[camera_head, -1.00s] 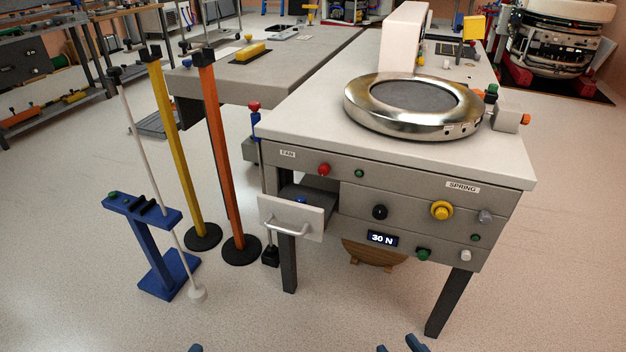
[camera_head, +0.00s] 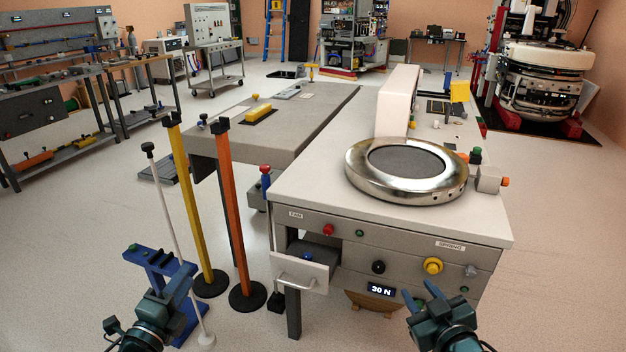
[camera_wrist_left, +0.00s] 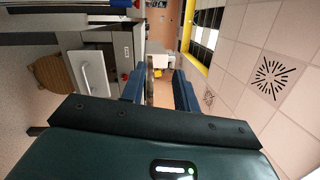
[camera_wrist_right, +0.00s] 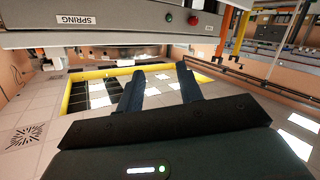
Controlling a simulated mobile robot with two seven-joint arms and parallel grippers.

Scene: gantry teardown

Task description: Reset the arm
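My left gripper (camera_head: 172,296) is at the lower left of the head view, in front of the blue stand (camera_head: 158,268). Its fingers are apart with nothing between them in the left wrist view (camera_wrist_left: 158,88). My right gripper (camera_head: 422,302) is at the lower right, in front of the bench cabinet (camera_head: 340,222). Its fingers are apart and empty in the right wrist view (camera_wrist_right: 161,92). The cabinet carries a metal ring (camera_head: 366,180), a yellow knob (camera_head: 433,266), a black knob (camera_head: 378,267) and a display reading 30 N (camera_head: 381,290). No separate arm object can be made out.
A drawer (camera_head: 300,272) stands partly open at the cabinet's left. A yellow post (camera_head: 191,210), an orange post (camera_head: 232,205) and a white rod (camera_head: 178,240) stand left of it. A grey table (camera_head: 215,150) is behind.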

